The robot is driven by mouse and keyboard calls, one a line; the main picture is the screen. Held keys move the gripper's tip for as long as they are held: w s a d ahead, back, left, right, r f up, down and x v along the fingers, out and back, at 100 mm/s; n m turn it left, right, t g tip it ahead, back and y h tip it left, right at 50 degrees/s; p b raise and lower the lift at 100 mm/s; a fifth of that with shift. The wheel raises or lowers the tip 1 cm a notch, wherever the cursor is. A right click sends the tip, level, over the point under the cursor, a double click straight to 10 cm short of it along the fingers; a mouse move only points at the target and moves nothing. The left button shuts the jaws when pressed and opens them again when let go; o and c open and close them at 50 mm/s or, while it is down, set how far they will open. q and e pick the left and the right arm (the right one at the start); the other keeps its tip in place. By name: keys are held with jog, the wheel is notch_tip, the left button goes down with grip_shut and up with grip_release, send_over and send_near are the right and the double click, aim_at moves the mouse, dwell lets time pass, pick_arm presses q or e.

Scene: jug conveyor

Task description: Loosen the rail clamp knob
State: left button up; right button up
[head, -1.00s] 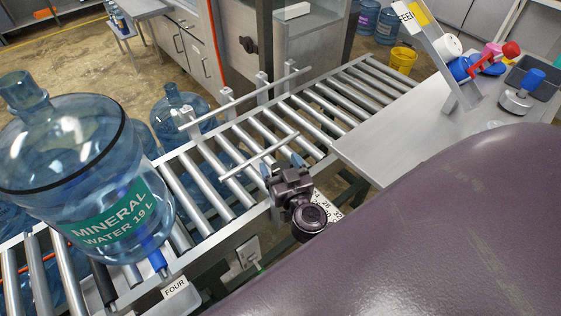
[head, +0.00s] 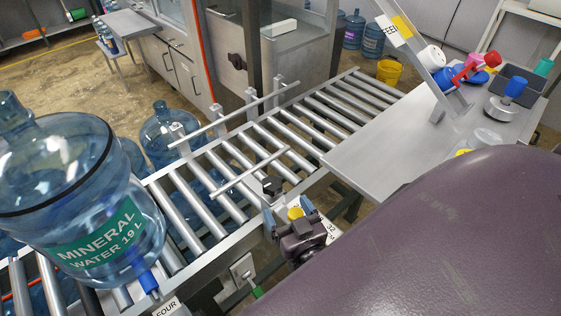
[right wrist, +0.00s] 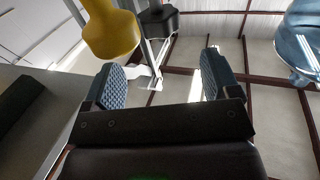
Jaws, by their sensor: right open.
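The frames do not show which of the two is the clamp knob. My right gripper (head: 289,216) is open with its blue fingers pointing toward the conveyor. In the right wrist view, the yellow knob (right wrist: 112,32) and the black knob (right wrist: 157,20) are beyond the fingertips, and nothing is between the fingers (right wrist: 160,75). My left gripper is out of view.
A large blue water jug (head: 80,195) stands on the rollers at left. A grey table (head: 400,150) with a metal pot (head: 507,100) and coloured items adjoins the conveyor at right. A second rail (head: 235,115) runs along the far side. My purple arm covers the lower right.

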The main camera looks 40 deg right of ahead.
jog(key=shift+s+a, duration=0.2)
jog(key=shift+s, duration=0.5)
